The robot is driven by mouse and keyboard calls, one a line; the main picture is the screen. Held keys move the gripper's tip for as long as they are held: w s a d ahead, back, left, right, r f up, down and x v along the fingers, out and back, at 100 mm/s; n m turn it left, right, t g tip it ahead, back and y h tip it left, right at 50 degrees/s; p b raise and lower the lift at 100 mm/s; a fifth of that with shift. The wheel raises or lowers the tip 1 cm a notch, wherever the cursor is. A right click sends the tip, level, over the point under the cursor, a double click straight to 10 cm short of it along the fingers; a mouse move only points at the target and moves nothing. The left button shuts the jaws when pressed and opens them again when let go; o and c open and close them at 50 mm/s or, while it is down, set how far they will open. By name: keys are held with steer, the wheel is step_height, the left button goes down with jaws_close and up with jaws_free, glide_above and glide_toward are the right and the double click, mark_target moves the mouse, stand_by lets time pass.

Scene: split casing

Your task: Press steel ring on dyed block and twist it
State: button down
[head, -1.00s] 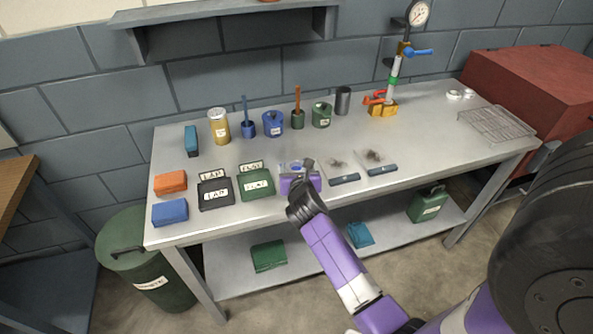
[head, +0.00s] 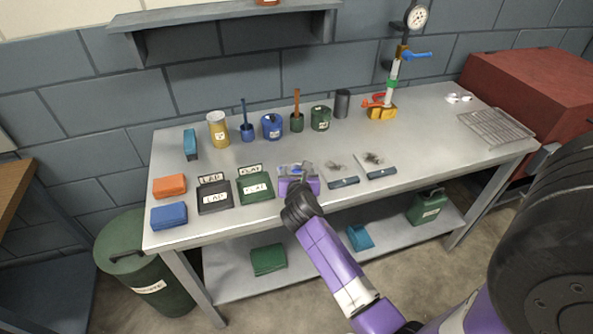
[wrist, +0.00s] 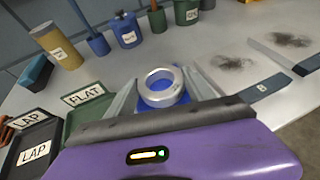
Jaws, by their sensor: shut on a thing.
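A steel ring (wrist: 162,92) shows between my fingers in the wrist view. My gripper (wrist: 162,95) is shut on the ring; its purple body (head: 298,186) shows at the bench front in the head view. Blue dye on the dyed block (wrist: 158,83) shows through the ring's hole and around its lower edge. In the head view the dyed block (head: 304,168) is mostly hidden behind my gripper. The ring lies flat over the blue area; whether it touches the surface, I cannot tell.
Left of my gripper stand the FLAT tray (head: 254,190) and LAP tray (head: 214,198). Right of it lie two slabs with dark smudges (head: 341,174) (head: 376,164). Several cans and brush pots stand behind, including a blue can (head: 272,127). The bench's right middle is clear.

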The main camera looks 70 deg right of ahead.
steer(key=shift+w+r+p, duration=0.15)
steer(key=shift+r+p, duration=0.8)
steer(key=shift+r, duration=0.3)
steer(key=shift+r+p, duration=0.3)
steer(key=shift+r, duration=1.9)
